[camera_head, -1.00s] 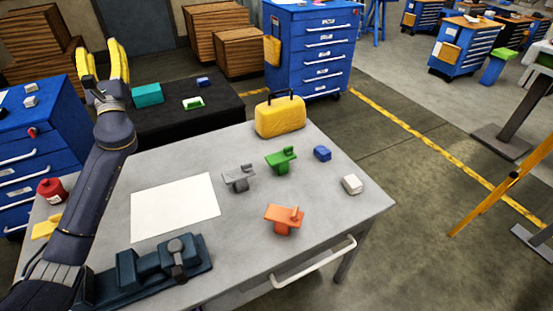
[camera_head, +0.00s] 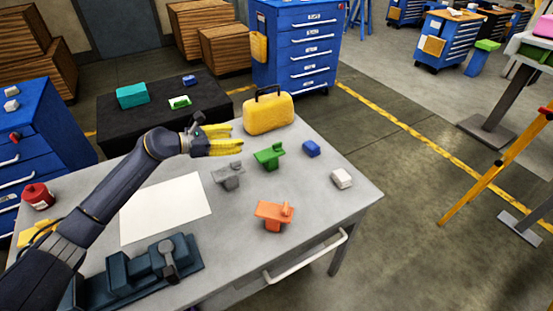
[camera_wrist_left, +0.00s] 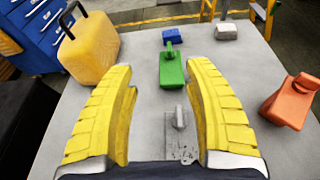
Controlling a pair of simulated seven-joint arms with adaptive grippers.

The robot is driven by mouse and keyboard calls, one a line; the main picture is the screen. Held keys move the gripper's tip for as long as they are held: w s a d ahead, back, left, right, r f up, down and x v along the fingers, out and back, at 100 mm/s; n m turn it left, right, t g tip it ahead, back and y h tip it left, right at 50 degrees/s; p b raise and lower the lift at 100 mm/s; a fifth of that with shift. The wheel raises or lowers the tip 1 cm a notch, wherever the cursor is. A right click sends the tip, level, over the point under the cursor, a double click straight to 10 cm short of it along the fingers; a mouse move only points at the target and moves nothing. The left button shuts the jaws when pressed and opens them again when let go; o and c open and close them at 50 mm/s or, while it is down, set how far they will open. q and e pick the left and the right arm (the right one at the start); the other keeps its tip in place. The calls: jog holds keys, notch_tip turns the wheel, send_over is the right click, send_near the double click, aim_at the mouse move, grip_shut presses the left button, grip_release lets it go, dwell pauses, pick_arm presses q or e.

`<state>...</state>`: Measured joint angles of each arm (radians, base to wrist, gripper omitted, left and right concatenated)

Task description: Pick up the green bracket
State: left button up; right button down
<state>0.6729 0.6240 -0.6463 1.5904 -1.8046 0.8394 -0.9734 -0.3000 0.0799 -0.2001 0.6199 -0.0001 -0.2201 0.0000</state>
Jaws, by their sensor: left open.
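The green bracket (camera_head: 269,156) stands on the grey table between the grey bracket and a small blue block. It also shows in the left wrist view (camera_wrist_left: 172,68), ahead of the fingers and near the middle between them. My left gripper (camera_head: 240,139) has yellow fingers, is open and empty, and hangs above the table just left of the green bracket, behind the grey bracket (camera_head: 228,176). In the wrist view the grey bracket (camera_wrist_left: 179,122) lies between the open fingers, lower than them. My right gripper does not show in any view.
An orange bracket (camera_head: 273,214) stands nearer the front. A yellow case (camera_head: 268,114) stands at the back edge. A blue block (camera_head: 311,149) and a white block (camera_head: 341,178) lie to the right. A white sheet (camera_head: 165,208) and a dark vise (camera_head: 138,270) are at left.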

aim_at(274, 144)
pick_arm(q)
jog(key=shift+s+d+f+g, duration=0.15)
jog(key=shift+s+f+g, duration=0.1)
jog(key=shift+f, duration=0.2)
jog(key=shift+s+d+f+g, duration=0.1)
jog(key=shift+f+g, duration=0.15)
jog(key=shift+f, duration=0.2)
jog(key=x, duration=1.7)
jog(key=shift+f, duration=0.2)
jog(key=shift+c, duration=0.3)
grip_shut()
jog(key=shift+f, duration=0.1)
